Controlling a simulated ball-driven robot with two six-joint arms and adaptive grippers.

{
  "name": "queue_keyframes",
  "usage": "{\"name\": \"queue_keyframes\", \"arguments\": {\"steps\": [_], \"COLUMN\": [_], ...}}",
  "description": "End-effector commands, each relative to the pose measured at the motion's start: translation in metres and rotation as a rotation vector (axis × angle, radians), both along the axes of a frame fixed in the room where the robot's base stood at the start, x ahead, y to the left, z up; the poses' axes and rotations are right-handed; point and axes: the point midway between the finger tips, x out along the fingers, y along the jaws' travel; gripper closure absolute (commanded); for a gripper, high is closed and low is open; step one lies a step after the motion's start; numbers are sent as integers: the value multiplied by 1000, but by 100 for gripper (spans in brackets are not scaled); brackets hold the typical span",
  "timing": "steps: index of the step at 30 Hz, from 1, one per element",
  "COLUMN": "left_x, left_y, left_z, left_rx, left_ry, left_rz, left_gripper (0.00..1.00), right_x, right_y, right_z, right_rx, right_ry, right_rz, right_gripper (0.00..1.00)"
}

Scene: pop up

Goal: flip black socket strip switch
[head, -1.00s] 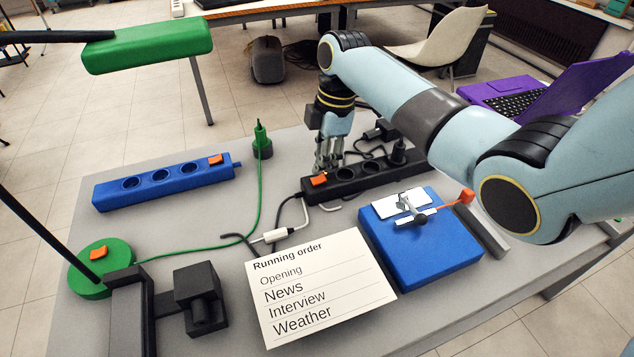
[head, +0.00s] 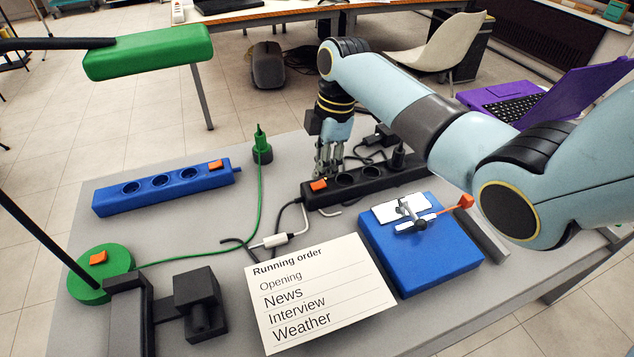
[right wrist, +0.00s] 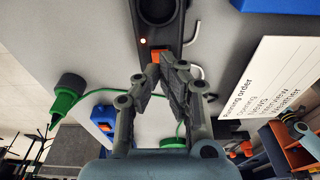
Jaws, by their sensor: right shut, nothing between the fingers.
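The black socket strip (head: 360,186) lies on the grey table, right of centre in the head view. Its orange switch (head: 319,185) is at the strip's left end. My right gripper (head: 327,178) is shut and empty, pointing down just behind and above that switch. In the right wrist view the closed fingertips (right wrist: 160,58) meet at the edge of the orange switch (right wrist: 158,54) and partly cover it; whether they touch cannot be told. A small light (right wrist: 143,41) glows on the strip beside the switch. My left gripper is out of view.
A blue socket strip (head: 165,188) with an orange switch lies to the left. A green plug (head: 262,150), a white cable connector (head: 278,240), a running-order card (head: 318,290) and a blue box (head: 425,255) surround the strip. A black plug (head: 398,158) stands in its right part.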

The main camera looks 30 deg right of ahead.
Motion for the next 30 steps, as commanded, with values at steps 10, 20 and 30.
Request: {"name": "queue_keyframes", "arguments": {"steps": [10,20,30], "left_x": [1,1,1], "left_y": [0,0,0], "left_z": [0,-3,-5], "left_rx": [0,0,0], "left_ry": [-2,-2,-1], "left_rz": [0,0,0], "left_gripper": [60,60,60], "right_x": [0,0,0], "right_y": [0,0,0], "right_z": [0,-5,-10], "right_rx": [0,0,0], "right_ry": [0,0,0], "right_rz": [0,0,0], "right_gripper": [100,100,100]}}
